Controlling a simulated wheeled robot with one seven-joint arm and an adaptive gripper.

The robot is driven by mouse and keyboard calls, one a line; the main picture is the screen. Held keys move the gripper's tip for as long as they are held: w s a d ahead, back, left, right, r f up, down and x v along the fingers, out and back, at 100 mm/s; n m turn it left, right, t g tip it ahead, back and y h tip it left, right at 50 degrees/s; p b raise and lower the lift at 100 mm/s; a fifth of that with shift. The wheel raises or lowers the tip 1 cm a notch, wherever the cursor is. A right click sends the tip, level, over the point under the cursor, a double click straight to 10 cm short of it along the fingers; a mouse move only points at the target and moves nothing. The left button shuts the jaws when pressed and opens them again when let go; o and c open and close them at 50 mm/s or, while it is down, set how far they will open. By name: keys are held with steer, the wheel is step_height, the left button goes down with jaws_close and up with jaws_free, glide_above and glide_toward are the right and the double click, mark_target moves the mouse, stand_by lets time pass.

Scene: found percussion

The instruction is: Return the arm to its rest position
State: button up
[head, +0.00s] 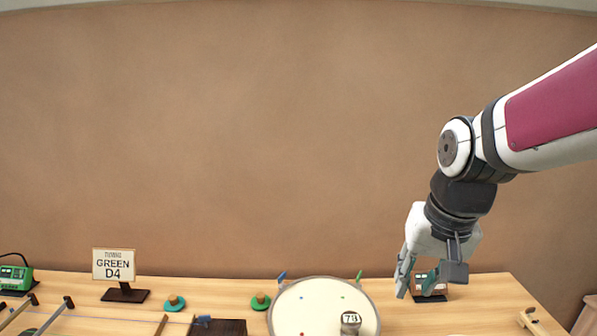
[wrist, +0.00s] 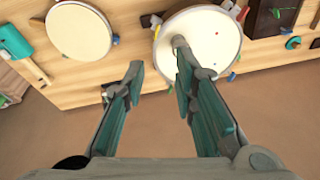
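My arm reaches in from the upper right in the head view, bent down at the elbow. My gripper (head: 428,284) hangs over the right part of the wooden table. In the wrist view my gripper (wrist: 157,58) shows two fingers spread well apart, with teal inner pads. I see nothing held between them. In the head view a small teal and red thing on a dark base shows behind the fingers, partly hidden.
A round white drum (head: 310,307) stands left of my gripper, with a cylinder marked 79 (head: 350,322) on it. A GREEN D4 sign (head: 114,265) and a green device (head: 14,278) stand further left. A wooden piece (head: 530,320) lies right. Space above the table is clear.

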steer(key=s+r+n+t, duration=0.1)
steer(key=s+r, duration=0.1)
steer(key=s, duration=0.4)
steer(key=s+r+n+t, duration=0.1)
steer(key=s+r, duration=0.2)
steer(key=s, duration=0.4)
steer(key=shift+r+n+t, duration=0.3)
steer(key=shift+r+t, duration=0.05)
steer(key=shift+t, duration=0.05)
steer(key=shift+d, duration=0.1)
stand_by(0.4)
